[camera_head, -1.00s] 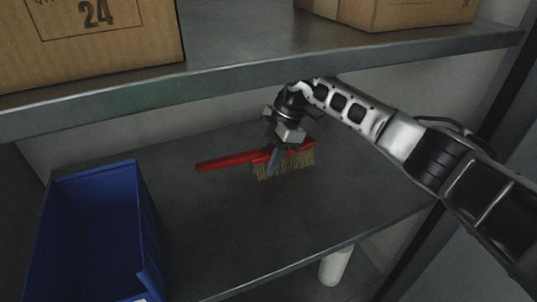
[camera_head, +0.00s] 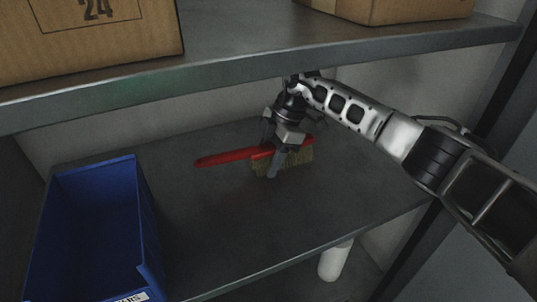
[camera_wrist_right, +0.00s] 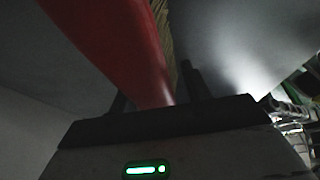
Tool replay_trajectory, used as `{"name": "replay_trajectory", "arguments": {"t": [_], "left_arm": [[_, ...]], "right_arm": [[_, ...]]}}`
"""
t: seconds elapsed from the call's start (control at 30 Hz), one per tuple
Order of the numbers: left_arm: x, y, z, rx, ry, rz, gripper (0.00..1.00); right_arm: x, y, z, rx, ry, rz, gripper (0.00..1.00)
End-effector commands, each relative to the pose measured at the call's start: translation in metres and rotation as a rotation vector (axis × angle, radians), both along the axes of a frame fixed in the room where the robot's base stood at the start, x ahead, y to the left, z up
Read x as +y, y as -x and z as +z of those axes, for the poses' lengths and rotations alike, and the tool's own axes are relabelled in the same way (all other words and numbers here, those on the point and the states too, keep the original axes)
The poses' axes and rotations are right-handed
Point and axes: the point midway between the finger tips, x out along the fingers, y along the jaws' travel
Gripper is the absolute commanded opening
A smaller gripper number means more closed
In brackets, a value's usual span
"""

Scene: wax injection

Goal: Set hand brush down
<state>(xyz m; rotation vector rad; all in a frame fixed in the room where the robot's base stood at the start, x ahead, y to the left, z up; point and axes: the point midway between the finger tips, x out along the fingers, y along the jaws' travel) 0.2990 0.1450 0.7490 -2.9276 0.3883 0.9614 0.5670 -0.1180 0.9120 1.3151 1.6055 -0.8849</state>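The hand brush has a red handle and back (camera_head: 225,158) and pale bristles (camera_head: 298,160). In the head view it rests bristles down on the lower grey shelf (camera_head: 215,225), handle pointing left. My right gripper (camera_head: 271,150) reaches down over the brush's back, one finger on the near side and one on the far side. In the right wrist view the red brush (camera_wrist_right: 125,45) lies between the fingertips (camera_wrist_right: 155,92), with gaps beside it, so the gripper looks open. My left gripper is not in view.
A blue bin (camera_head: 100,225) stands at the left of the lower shelf. The upper shelf edge (camera_head: 230,75) runs above my right gripper and carries cardboard boxes (camera_head: 90,40). A white cylinder (camera_head: 335,262) stands below the shelf. The shelf front and middle are clear.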

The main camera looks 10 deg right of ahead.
Motion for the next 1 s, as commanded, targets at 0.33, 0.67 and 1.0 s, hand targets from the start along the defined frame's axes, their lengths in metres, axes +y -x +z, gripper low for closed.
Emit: {"name": "replay_trajectory", "arguments": {"t": [0.33,0.67,1.0], "left_arm": [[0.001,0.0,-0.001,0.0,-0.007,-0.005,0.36],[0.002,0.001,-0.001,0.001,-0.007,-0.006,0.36],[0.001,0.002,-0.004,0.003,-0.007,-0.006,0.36]], "right_arm": [[0.0,-0.002,0.0,-0.007,-0.002,-0.003,0.54],[0.001,-0.001,0.001,-0.006,-0.003,-0.002,0.54],[-0.011,-0.005,0.042,-0.011,-0.003,-0.004,0.54]]}}
